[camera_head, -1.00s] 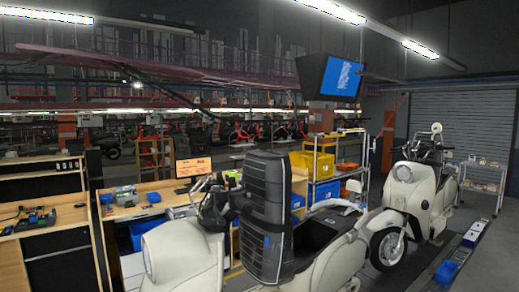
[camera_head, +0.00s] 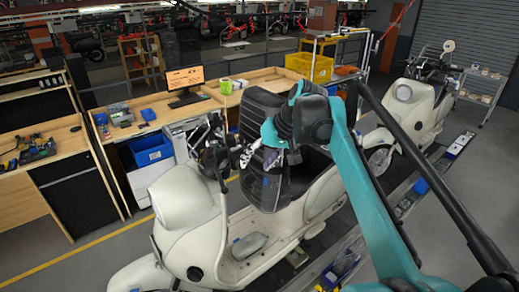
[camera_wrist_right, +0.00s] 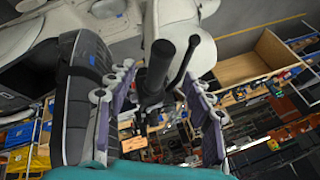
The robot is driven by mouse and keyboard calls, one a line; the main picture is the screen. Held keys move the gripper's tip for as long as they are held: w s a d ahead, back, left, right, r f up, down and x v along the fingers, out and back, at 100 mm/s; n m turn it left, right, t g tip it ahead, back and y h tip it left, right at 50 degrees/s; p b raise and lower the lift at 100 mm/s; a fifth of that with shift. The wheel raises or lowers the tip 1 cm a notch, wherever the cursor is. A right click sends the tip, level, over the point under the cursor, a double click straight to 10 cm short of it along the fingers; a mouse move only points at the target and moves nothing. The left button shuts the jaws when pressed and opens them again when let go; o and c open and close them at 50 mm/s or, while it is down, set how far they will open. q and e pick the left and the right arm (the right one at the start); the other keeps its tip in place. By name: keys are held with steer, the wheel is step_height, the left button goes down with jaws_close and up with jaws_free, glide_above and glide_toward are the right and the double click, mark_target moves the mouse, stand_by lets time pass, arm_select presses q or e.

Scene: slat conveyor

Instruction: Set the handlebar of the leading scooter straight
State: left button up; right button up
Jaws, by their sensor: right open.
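The nearest cream scooter (camera_head: 185,215) stands with its front to the left in the head view. Its black handlebar (camera_head: 212,160) rises behind the front shield; its exact turn angle is hard to judge. My right gripper (camera_head: 251,152) reaches in from the right on the teal arm, just right of the handlebar. In the right wrist view my right gripper (camera_wrist_right: 160,112) is open, its fingers apart on either side of the picture. A black handlebar grip (camera_wrist_right: 158,65) shows between them in the picture; contact is not clear. My left gripper is not in view.
A tall black ribbed piece (camera_head: 258,107) stands close behind my right gripper, by the scooter's seat. A second cream scooter (camera_head: 408,105) stands at the right. Workbenches with a monitor (camera_head: 185,80) and a blue bin (camera_head: 150,149) are behind. Grey floor lies open at the lower left.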

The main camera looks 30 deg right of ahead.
mark_target(250, 171)
steer(key=x, duration=0.6)
steer(key=shift+w+f+p, duration=0.1)
steer(key=shift+w+p, duration=0.05)
steer(key=shift+p, duration=0.25)
steer(key=shift+f, duration=0.25)
steer(key=shift+a, duration=0.1)
